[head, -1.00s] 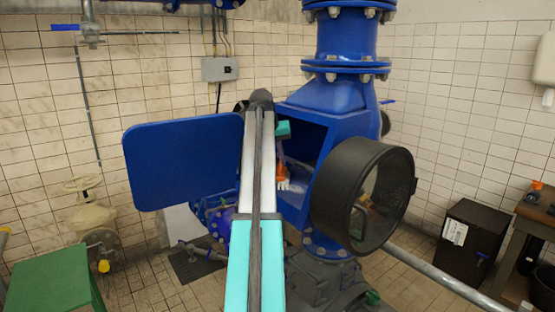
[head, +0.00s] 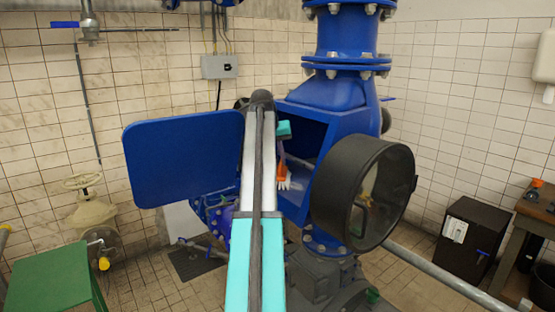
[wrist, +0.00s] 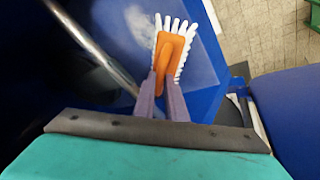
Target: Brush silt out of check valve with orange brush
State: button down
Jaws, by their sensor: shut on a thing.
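The orange brush (wrist: 170,55) has white bristles and sits between my gripper's (wrist: 165,88) two purple-grey fingers, which are shut on it. In the head view the brush (head: 282,177) shows just right of my arm, inside the opening of the blue check valve (head: 345,95). In the wrist view its bristles are over the blue floor of the valve body (wrist: 205,75). A pale, dusty silt patch (wrist: 139,22) lies on that floor, left of the bristles. A metal rod (wrist: 92,45) crosses the interior on the left. Whether the bristles touch the floor I cannot tell.
The blue valve cover (head: 183,160) stands open at the left. A large black round ring (head: 338,200) juts out at the right of the opening. A green stool (head: 55,280) is at the lower left, and a black cabinet (head: 470,240) is at the right.

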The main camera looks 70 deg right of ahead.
jog(key=shift+s+a, duration=0.5)
jog(key=shift+s, duration=0.25)
jog(key=shift+s+a, duration=0.45)
jog(key=shift+s, duration=0.3)
jog(key=shift+s, duration=0.1)
jog(key=shift+s+a+f, duration=0.1)
jog(key=shift+s+a, duration=0.5)
jog(key=shift+s, duration=0.2)
jog(key=shift+s+a+f, duration=0.1)
jog(key=shift+s+a, duration=0.45)
jog(key=shift+s, duration=0.2)
jog(key=shift+s+a, duration=0.6)
jog(key=shift+s, duration=0.3)
jog(key=shift+s+a, duration=0.45)
jog(key=shift+s, duration=0.3)
jog(key=shift+w+d+r, duration=0.1)
jog(key=shift+r, duration=0.15)
